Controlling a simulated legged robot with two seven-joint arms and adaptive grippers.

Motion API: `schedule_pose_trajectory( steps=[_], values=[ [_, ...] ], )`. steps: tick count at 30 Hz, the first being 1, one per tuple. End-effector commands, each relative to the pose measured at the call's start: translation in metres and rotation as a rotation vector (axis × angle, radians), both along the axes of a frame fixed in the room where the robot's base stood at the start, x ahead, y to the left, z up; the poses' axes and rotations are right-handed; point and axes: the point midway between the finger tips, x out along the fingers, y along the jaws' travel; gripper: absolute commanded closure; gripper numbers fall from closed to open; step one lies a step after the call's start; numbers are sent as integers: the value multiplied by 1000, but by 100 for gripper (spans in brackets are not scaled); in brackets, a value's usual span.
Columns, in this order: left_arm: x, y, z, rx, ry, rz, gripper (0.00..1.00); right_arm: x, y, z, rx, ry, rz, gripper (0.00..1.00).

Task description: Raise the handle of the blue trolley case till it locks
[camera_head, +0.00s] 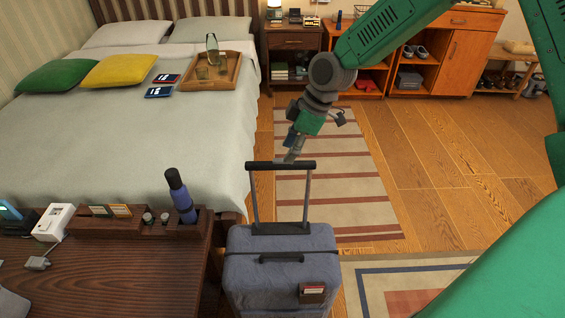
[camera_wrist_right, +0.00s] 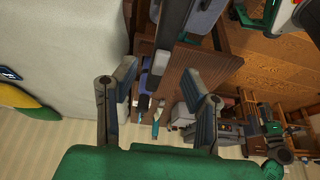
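The blue trolley case (camera_head: 282,270) stands upright on the floor at the bottom middle of the head view. Its handle (camera_head: 281,165) is up above the case: a black crossbar on two grey posts. I cannot tell whether it is locked. My right gripper (camera_head: 293,153) reaches down from the upper right, with its tip at or just behind the crossbar's right half; contact is unclear. In the right wrist view the two fingers of my right gripper (camera_wrist_right: 160,92) are spread wide with nothing held between them. My left gripper is not in view.
The bed (camera_head: 120,150) holds pillows and a wooden tray (camera_head: 212,84). A striped rug (camera_head: 335,190) and open floor lie behind; cabinets (camera_head: 455,55) stand at the back.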

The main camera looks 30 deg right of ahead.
Motion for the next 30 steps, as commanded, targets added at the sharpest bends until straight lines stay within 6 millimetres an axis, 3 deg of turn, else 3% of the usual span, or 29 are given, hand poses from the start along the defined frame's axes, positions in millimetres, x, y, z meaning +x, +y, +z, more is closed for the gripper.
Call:
schedule_pose_trajectory(
  steps=[3, 9, 20, 23, 24, 30],
  values=[
    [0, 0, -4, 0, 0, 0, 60, 3, 7, -22, -1, 3, 1, 60],
    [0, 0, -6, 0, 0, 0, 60, 8, 13, -40, 0, 0, 0, 60],
    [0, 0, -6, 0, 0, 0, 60, 9, 15, -43, 0, -2, -1, 60],
    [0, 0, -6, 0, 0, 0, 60, 9, 15, -43, 0, -1, 0, 96],
    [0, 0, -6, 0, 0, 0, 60, 9, 15, -43, 0, -1, 0, 100],
    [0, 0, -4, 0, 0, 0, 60, 10, 14, -41, 0, -3, -1, 100]
  ],
)
